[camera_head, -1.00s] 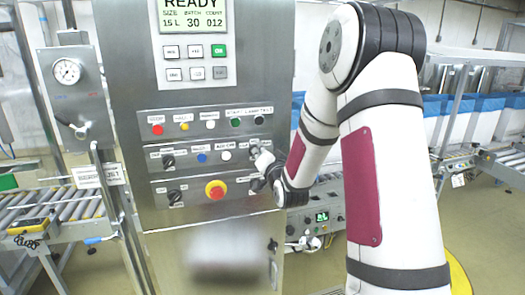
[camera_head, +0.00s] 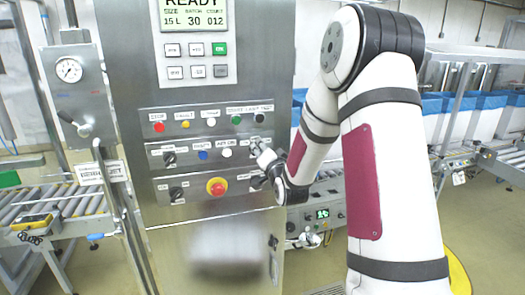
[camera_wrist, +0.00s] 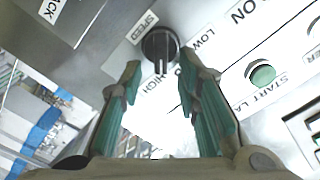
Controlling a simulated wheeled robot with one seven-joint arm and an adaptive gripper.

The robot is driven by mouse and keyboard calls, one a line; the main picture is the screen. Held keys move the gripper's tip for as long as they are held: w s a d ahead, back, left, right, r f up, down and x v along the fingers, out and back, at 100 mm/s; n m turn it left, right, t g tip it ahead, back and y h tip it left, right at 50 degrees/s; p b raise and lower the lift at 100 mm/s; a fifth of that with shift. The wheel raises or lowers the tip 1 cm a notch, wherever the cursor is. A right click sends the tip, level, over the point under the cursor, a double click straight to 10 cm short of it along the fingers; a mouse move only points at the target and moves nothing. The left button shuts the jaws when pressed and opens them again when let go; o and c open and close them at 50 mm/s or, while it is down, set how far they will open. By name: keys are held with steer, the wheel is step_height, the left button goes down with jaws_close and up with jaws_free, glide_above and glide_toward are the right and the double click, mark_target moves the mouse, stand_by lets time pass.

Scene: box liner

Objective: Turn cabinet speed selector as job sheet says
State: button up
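The black speed selector (camera_wrist: 160,45) is on the metal panel in the wrist view, with a SPEED label beside it and LOW and HIGH marked around it. Its ridge runs roughly up and down in that view; I cannot tell surely which mark it points at. My gripper (camera_wrist: 160,65) is open, its two green-padded fingers spread on either side of the knob's lower end, with no clear contact. In the head view my gripper (camera_head: 262,155) is at the right side of the cabinet (camera_head: 125,60) and hides the selector. No job sheet is readable.
The display (camera_head: 194,14) reads READY, 15 L, 30, 012. A red emergency stop (camera_head: 217,187) and another black selector (camera_head: 176,193) are left of my gripper. A green start button (camera_wrist: 262,75) is close by. A blurred grey patch (camera_head: 225,250) covers the lower cabinet front.

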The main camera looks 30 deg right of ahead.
steer(key=v, duration=0.7)
steer(key=shift+s, duration=0.25)
steer(key=shift+a, duration=0.1)
steer(key=s+a+r+n+g+y+b, duration=0.1)
steer(key=s+a+r+n+g+y, duration=0.15)
steer(key=s+a+n+g, duration=0.35)
steer(key=s+a+r+n+g+y, duration=0.1)
steer(key=s+a+r+n+g, duration=0.15)
steer(key=s+a, duration=0.65)
steer(key=s+a+n+g+y, duration=0.1)
steer(key=s+a+n+g, duration=0.2)
steer(key=s, duration=1)
steer(key=a+n, duration=0.1)
steer(key=a, duration=0.2)
steer(key=shift+f+b, duration=0.2)
steer(key=shift+b, duration=0.2)
steer(key=shift+y, duration=0.25)
